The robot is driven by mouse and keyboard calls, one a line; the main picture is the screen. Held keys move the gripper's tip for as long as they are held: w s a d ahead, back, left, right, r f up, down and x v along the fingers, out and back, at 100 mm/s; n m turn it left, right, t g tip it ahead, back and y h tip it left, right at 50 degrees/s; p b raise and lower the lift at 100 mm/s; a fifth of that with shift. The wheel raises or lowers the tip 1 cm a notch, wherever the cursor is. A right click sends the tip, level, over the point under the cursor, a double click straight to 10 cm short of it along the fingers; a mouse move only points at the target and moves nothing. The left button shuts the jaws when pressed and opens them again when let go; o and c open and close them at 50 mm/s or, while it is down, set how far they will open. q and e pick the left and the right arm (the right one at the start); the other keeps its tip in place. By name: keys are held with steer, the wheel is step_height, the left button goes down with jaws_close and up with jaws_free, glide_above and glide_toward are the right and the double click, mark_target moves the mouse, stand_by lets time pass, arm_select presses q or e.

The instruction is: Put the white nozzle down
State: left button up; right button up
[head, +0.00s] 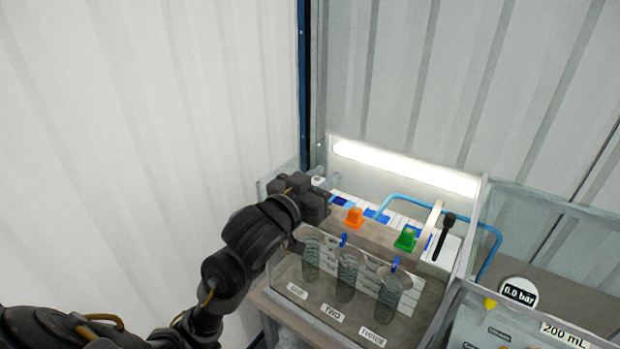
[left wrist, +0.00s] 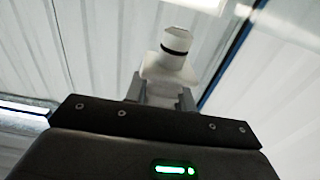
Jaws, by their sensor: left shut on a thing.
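My left gripper (head: 322,186) reaches in from the left, at the back left of the clear-walled bench. In the left wrist view the gripper (left wrist: 160,90) is shut on the white nozzle (left wrist: 170,66). The nozzle has a wide square-like base, a dark ring and a rounded white top, and points up and away from the jaws. In the head view only a small pale bit of the nozzle (head: 318,180) shows; the dark gripper body hides the rest. I cannot tell whether it touches the surface below. My right gripper is not in view.
An orange nozzle (head: 355,218) and a green nozzle (head: 406,239) stand to the right on the bench. A blue tube (head: 488,262) loops behind them. A black-handled lever (head: 446,232) and a pressure display (head: 518,294) are at right.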

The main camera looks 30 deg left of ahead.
arm_select(q)
steer(key=shift+s, duration=0.1)
steer(key=s+f+y+b, duration=0.1)
steer(key=f+b, duration=0.6)
steer(key=f, duration=0.7)
steer(key=s+d+f+n+b, duration=0.1)
steer(key=s+f+b, duration=0.3)
steer(key=f, duration=1)
steer(key=b, duration=0.3)
steer(key=shift+y, duration=0.4)
steer(key=shift+d, duration=0.1)
